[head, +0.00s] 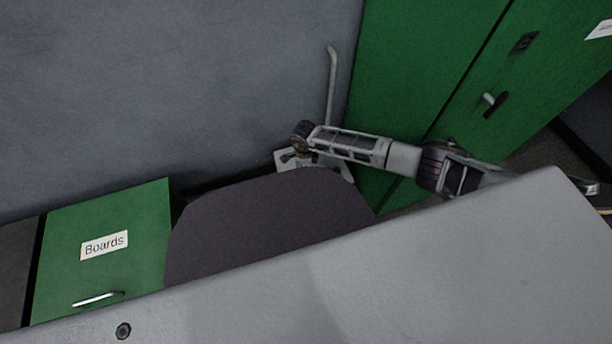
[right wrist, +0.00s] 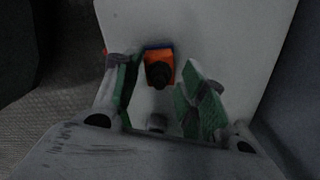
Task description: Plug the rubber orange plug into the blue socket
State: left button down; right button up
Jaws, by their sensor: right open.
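In the right wrist view, an orange plug (right wrist: 153,56) with a dark round part in its middle is seen against a pale panel (right wrist: 208,30). A blue edge, likely the blue socket (right wrist: 164,46), shows along its top. I cannot tell whether the plug is seated in it or only in front of it. My right gripper (right wrist: 160,82) is open, with green-padded fingers to the left and right of the plug; no contact with it is visible. Neither the plug nor the socket shows clearly in the head view. My left gripper is not in view.
The head view is tilted. It shows a grey tabletop (head: 400,270), a dark chair back (head: 260,220), a green "Boards" drawer (head: 110,225), green cabinets (head: 420,60) and a grey jointed arm-like structure (head: 350,146). A small grey round part (right wrist: 157,122) lies below the plug.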

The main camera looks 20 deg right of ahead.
dwell(0.5)
grip_shut()
